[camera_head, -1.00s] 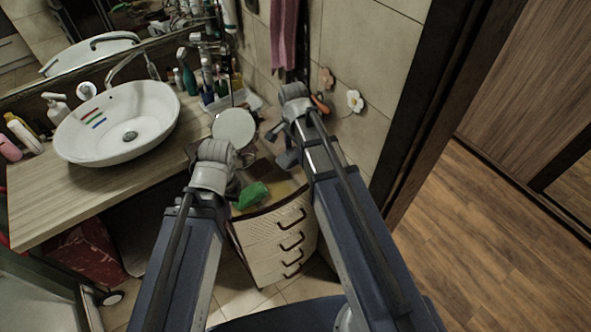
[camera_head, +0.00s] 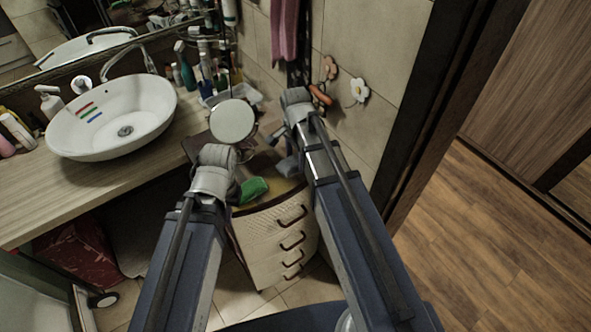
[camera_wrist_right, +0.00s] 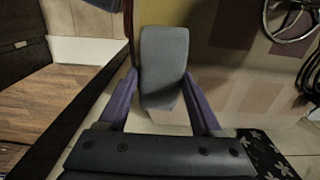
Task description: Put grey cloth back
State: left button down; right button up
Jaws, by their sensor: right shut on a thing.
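The grey cloth (camera_wrist_right: 163,62) is a block-like grey piece between the two purple fingers of my right gripper (camera_wrist_right: 163,100) in the right wrist view. In the head view the cloth (camera_head: 288,167) shows over the top of the small drawer cabinet (camera_head: 270,237). My right gripper (camera_head: 280,146) is shut on it there. I cannot tell whether the cloth touches the cabinet top. My left gripper (camera_head: 232,186) is left of it, near a green cloth or sponge (camera_head: 253,188). Its fingers are mostly hidden behind its own wrist.
A white basin (camera_head: 70,140) stands on the wooden counter (camera_head: 60,195) at left. A round mirror (camera_head: 232,120) and several bottles stand close behind my grippers. A pink towel (camera_head: 284,30) and flower hooks (camera_head: 359,90) are on the tiled wall. The door frame (camera_head: 425,110) is at right.

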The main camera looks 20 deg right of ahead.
aim_at(295, 167)
jog(key=shift+f+b, duration=1.95)
jog(key=shift+r, duration=0.15)
jog(key=o, duration=1.2)
